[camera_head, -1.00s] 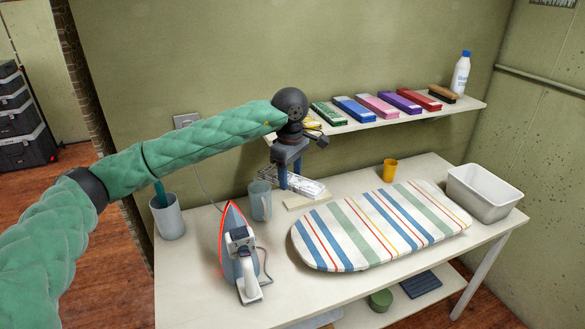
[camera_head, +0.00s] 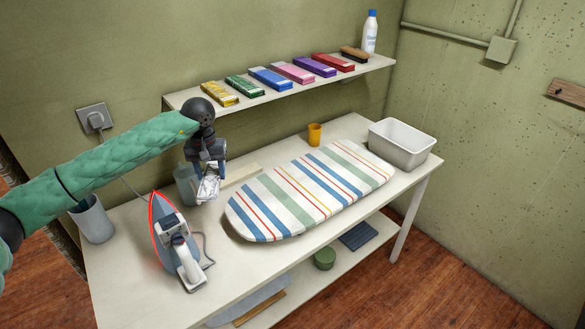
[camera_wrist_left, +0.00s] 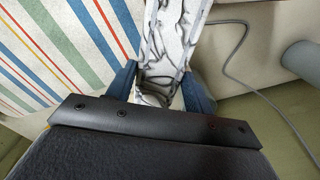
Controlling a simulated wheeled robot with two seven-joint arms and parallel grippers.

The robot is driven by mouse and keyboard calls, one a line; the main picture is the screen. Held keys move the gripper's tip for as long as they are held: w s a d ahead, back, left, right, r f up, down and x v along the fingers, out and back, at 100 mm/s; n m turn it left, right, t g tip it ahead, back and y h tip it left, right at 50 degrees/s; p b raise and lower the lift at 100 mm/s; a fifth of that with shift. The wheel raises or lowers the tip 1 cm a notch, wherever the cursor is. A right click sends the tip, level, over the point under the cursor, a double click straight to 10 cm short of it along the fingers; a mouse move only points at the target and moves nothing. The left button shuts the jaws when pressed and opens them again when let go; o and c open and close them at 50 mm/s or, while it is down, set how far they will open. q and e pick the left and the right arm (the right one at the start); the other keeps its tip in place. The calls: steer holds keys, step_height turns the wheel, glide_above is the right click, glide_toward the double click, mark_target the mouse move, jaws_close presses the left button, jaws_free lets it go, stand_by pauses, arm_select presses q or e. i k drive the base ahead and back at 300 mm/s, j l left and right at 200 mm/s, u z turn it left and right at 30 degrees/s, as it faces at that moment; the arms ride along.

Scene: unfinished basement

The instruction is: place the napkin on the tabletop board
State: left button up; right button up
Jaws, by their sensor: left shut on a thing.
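The napkin (camera_head: 208,186) is white with dark line markings and hangs from my left gripper (camera_head: 207,166). The gripper is shut on it, and it also shows between the blue fingers in the left wrist view (camera_wrist_left: 165,45). The tabletop board (camera_head: 312,192) has a striped cover of blue, green, red and yellow on white and lies on the table. The gripper and napkin are above the table, left of the board's left end and apart from it. The board's top is bare. My right gripper is not in view.
A red-edged iron (camera_head: 176,243) stands at the table's front left, near a grey mug (camera_head: 186,183) and a tall cup (camera_head: 92,220). A white bin (camera_head: 402,144) and yellow cup (camera_head: 314,134) stand beyond the board. A shelf (camera_head: 290,88) with colored boxes overhangs the back.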

mark_target(332, 179)
steer(key=i+l, duration=0.1)
steer(key=l, duration=0.35)
steer(key=i+l, duration=0.15)
steer(key=l, duration=0.3)
steer(key=i+l, duration=0.1)
steer(key=l, duration=0.35)
steer(key=i+l, duration=0.1)
steer(key=l, duration=0.4)
steer(key=i+l, duration=0.15)
steer(key=l, duration=0.3)
steer(key=i+l, duration=0.1)
steer(key=l, duration=0.35)
steer(key=i+l+u, duration=0.1)
steer(key=l, duration=0.35)
